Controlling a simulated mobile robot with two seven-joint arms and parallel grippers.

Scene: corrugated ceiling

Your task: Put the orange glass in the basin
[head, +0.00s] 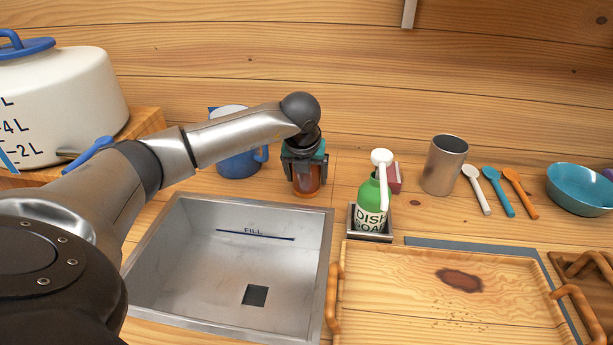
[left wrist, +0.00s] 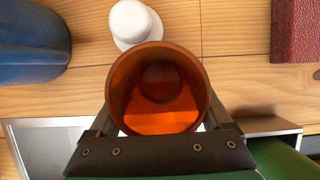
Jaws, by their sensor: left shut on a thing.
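The orange glass (head: 308,184) is upright at the counter just behind the basin's far right corner. My left gripper (head: 305,163) reaches down over it and is shut on it. The left wrist view looks down into the open, empty glass (left wrist: 158,90) between the fingers. I cannot tell whether its bottom touches the counter. The basin (head: 205,262) is a square metal sink marked "FILL", empty, with a dark square drain, in front and to the left of the glass. My right gripper is not in view.
A green soap bottle (head: 371,200) stands in a small tray right of the glass, with a red block (head: 394,178) behind. A blue mug (head: 240,162) stands left of it. A metal cup (head: 444,165), spoons and wooden tray (head: 400,310) lie further right.

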